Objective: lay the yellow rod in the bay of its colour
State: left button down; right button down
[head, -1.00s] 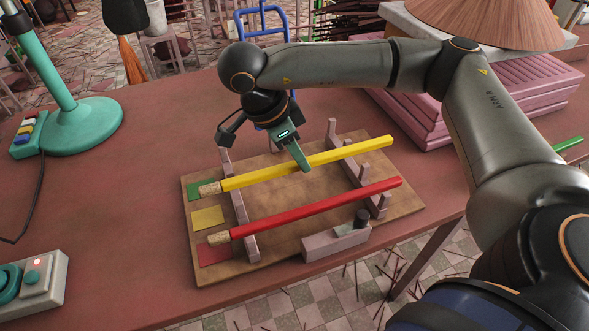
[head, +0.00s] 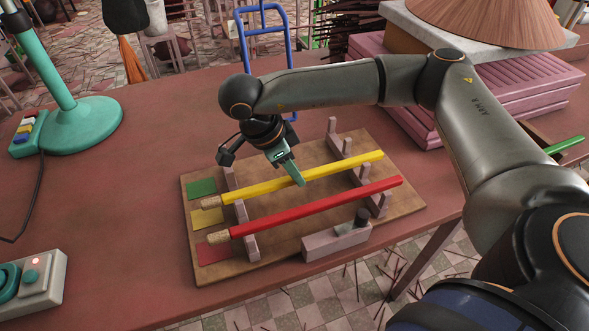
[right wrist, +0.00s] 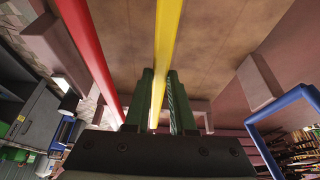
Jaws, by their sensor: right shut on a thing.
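The yellow rod (head: 330,174) lies along the wooden board (head: 290,267), its pale left end beside the yellow patch (head: 207,217). It runs across both pegged supports, at the middle bay, between the green patch (head: 201,188) and the red rod (head: 320,207). I cannot tell whether it touches the supports. My right gripper (head: 298,181) is shut on the yellow rod near its middle, from above. In the right wrist view the green fingers (right wrist: 160,98) stand either side of the rod (right wrist: 166,40). My left gripper is not in view.
The red rod lies in the front bay by the red patch (head: 213,253). A small block with a dark knob (head: 336,241) stands at the board's front edge. A green rod (head: 568,145) lies far right. A teal lamp base (head: 82,125) stands left; the table between is clear.

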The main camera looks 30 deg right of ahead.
jog(key=c, duration=0.8)
grip_release()
jog(key=shift+o, duration=0.2)
jog(key=shift+r+p, duration=0.55)
jog(key=shift+p, duration=0.05)
jog(key=v, duration=1.2)
jog(key=shift+f, duration=0.1)
